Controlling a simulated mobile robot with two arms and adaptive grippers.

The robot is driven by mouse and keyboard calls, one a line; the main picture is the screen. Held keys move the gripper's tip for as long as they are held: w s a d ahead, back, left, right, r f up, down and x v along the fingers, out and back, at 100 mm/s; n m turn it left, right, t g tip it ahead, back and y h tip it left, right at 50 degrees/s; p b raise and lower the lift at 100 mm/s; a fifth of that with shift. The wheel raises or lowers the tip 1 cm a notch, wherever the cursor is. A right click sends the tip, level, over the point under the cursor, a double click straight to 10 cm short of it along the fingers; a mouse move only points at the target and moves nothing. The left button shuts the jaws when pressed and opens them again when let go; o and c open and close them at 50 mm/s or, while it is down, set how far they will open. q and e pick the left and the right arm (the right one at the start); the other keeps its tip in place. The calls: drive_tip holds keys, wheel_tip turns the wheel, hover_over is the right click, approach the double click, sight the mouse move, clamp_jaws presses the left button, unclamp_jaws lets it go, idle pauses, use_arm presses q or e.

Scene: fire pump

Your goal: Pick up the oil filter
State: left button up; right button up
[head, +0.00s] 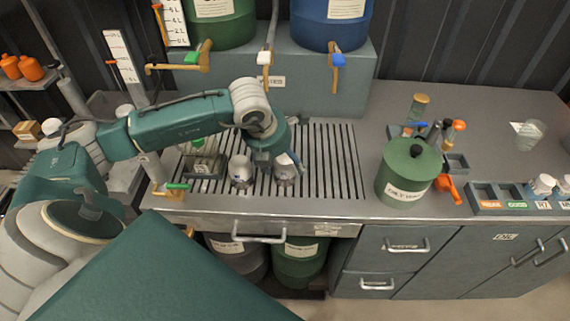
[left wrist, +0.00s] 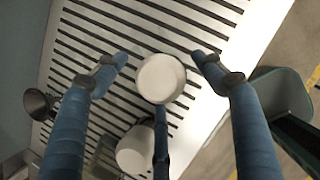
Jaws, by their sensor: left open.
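Two pale, can-shaped filters stand on the slatted drain grate in the head view. The right one, an oil filter (head: 285,178), is under my left gripper (head: 276,160); the other pale can (head: 240,172) stands just to its left. In the left wrist view the round pale top of the oil filter (left wrist: 161,78) lies between the spread fingers of my left gripper (left wrist: 158,66), which is open. The second can (left wrist: 134,150) shows below it, beside the middle finger. I cannot tell whether any finger touches the filter. My right gripper is out of view.
A green oily waste can (head: 405,175) stands right of the grate (head: 335,165). Green and blue drums (head: 331,25) with taps stand on a raised block behind. A divided tray (head: 487,198) is at the right. A glass jar (head: 204,160) is left of the cans.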

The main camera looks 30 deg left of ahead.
use_arm(q)
drive_tip(key=shift+w+f, duration=0.2)
drive_tip(key=shift+f, duration=0.4)
drive_tip(key=c, duration=1.2)
drive_tip(key=shift+r, duration=0.1)
drive_tip(key=shift+c, duration=1)
drive_tip(key=shift+r, duration=0.1)
